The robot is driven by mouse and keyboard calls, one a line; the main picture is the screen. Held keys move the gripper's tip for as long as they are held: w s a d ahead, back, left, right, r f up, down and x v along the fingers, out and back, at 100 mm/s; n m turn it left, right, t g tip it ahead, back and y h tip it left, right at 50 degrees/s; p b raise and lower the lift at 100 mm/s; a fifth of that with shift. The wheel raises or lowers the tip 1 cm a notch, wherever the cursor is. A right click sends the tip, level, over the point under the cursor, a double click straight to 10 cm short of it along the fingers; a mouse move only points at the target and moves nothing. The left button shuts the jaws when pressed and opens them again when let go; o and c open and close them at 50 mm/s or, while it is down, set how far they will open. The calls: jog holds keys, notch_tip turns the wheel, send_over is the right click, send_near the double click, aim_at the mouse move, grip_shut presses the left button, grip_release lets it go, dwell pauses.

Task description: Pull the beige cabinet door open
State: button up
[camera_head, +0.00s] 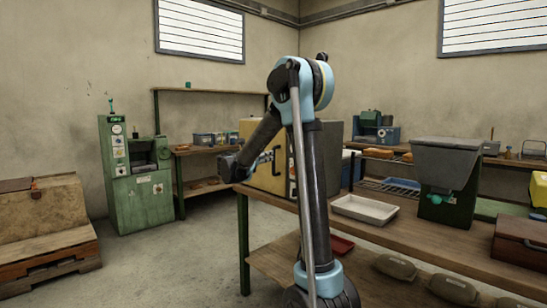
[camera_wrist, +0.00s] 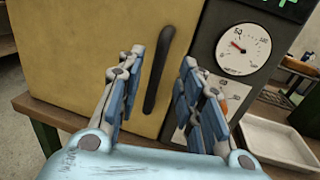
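The beige cabinet door (camera_wrist: 90,50) fills the left and middle of the wrist view and is shut. Its black upright bar handle (camera_wrist: 158,70) appears between the two fingers. My gripper (camera_wrist: 163,60) is open and empty, with a finger on each side of the handle in the picture. I see no finger touching the handle, and the remaining depth is hard to tell. In the head view the beige door (camera_head: 251,130) is on a cabinet at the left end of the workbench. My gripper (camera_head: 266,157) is in front of it, and my arm covers part of the cabinet.
The dark panel right of the door carries a gauge (camera_wrist: 243,48). A white tray (camera_head: 365,208) lies on the workbench (camera_head: 440,240) right of the cabinet. A grey-lidded green machine (camera_head: 445,165) stands further right. The floor (camera_head: 180,250) left of the bench is clear.

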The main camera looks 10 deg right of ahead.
jog(key=x, duration=0.8)
grip_shut()
